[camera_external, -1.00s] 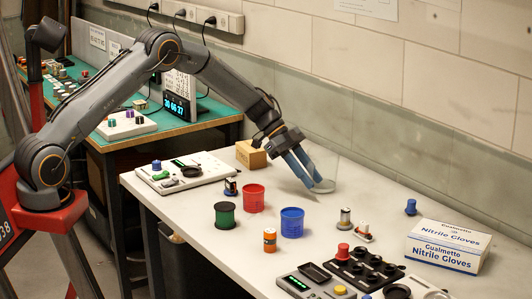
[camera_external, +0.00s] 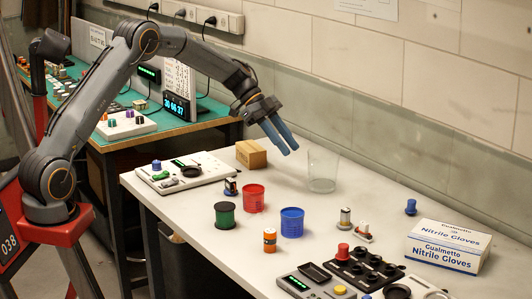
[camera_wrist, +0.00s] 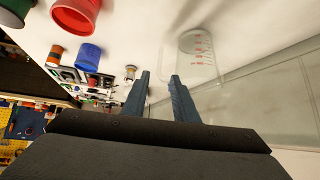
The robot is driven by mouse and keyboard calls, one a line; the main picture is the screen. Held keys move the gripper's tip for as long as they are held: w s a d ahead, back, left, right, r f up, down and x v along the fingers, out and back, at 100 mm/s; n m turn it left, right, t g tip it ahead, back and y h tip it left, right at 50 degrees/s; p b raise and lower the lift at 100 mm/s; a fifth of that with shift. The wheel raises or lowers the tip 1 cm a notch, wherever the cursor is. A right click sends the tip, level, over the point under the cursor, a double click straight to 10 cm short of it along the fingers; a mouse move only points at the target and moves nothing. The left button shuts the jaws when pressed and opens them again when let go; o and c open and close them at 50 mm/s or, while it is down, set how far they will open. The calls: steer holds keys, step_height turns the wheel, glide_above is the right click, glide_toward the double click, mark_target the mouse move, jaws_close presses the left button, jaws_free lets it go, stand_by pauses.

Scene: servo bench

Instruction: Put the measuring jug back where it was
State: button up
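The measuring jug (camera_external: 322,171) is a clear, see-through vessel standing upright on the white bench, near its back edge. In the wrist view the jug (camera_wrist: 198,55) shows red measuring marks and lies beyond and to the right of my fingertips.
A wooden block (camera_external: 251,154) stands left of the jug. A glove box (camera_external: 448,246) is at the right. The wall runs close behind the bench.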

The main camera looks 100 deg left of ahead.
steer(key=shift+s+a+r, duration=0.1)
steer(key=shift+s+r, duration=0.05)
steer(key=shift+r, duration=0.05)
steer(key=w+d+f+n+g, duration=0.1)
steer(key=w+d+g, duration=0.1)
steer(key=d, duration=0.6)
steer(key=w+d+f+n+g, duration=0.1)
steer(key=d+f, duration=0.1)
steer(key=d, duration=0.7)
steer(key=s+d+f+g, duration=0.1)
steer(key=s+d, duration=0.1)
steer(key=d, duration=0.6)
steer(key=s+d+f+n+g+y, duration=0.1)
steer(key=s+d+g, duration=0.1)
steer(key=d, duration=0.7)
steer(key=s+d+f+n+g, duration=0.1)
steer(key=s+d, duration=0.3)
steer(key=d, duration=0.4)
steer(key=shift+d+f+y, duration=0.15)
steer(key=shift+d+y, duration=0.1)
steer(key=shift+y, duration=0.15)
steer(key=s+d+f+n+y, duration=0.1)
steer(key=s+d+f+y, duration=0.1)
steer(key=s+d, duration=0.9)
steer(key=shift+s+d+f+n+g, duration=0.2)
steer(key=shift+s+f+n+g, duration=0.15)
steer(key=shift+s, duration=0.65)
